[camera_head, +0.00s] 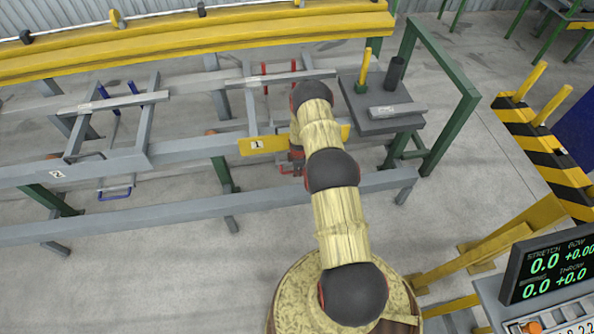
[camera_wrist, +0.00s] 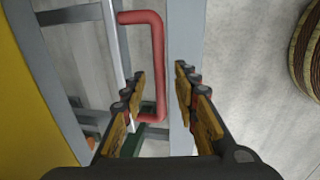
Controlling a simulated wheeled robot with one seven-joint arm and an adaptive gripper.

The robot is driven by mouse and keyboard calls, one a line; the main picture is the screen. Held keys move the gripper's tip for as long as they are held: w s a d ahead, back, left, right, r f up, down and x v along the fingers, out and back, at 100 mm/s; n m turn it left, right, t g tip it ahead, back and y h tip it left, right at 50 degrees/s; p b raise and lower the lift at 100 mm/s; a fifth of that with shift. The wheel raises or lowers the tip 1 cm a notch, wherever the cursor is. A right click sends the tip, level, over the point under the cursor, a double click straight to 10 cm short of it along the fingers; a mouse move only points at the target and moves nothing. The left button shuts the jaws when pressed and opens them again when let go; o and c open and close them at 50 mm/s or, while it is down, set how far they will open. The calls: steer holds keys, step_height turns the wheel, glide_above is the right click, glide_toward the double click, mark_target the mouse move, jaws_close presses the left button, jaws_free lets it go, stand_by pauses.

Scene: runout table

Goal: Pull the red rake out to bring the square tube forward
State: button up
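The red rake's two upright red prongs (camera_head: 265,78) show at the back of bay 1 in the head view. A grey square tube (camera_head: 243,82) lies crosswise on the rails beside them. The rake's red U-shaped handle (camera_wrist: 158,60) shows in the wrist view, over the floor beside a grey beam. My gripper (camera_wrist: 160,72) is open, with one finger on each side of the handle's long bar in the picture. Gaps show between the bar and both fingertips. In the head view my arm hides most of the handle and gripper.
A yellow plate marked 1 (camera_head: 262,145) is on the front beam (camera_head: 180,160). At left, a blue rake (camera_head: 115,193) and another tube (camera_head: 115,103) occupy bay 2. A dark stand (camera_head: 380,122) with a green-and-yellow post is right of my arm. Striped barriers (camera_head: 545,145) stand further right.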

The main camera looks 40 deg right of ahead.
steer(key=shift+w+f, duration=0.1)
steer(key=shift+f, duration=0.1)
steer(key=shift+c, duration=0.7)
jaws_close()
